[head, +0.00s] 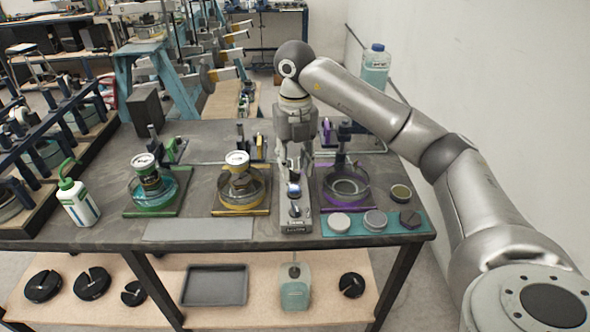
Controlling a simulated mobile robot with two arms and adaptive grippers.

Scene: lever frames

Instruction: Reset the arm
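My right arm comes in from the right and bends down over the table. My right gripper (297,160) points down above the back of a narrow silver device (295,225) at the middle of the dark table (190,235). Its fingers are small and overlap the device and its surroundings, so I cannot tell whether they are apart or closed, or touching anything. My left gripper is not in view.
Green (150,212), yellow (240,212) and purple (345,205) stations flank the device; cans stand in the green and yellow ones. A white bottle (78,202) is at left. Discs lie on a teal mat (340,235). A white wall (480,80) is at right.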

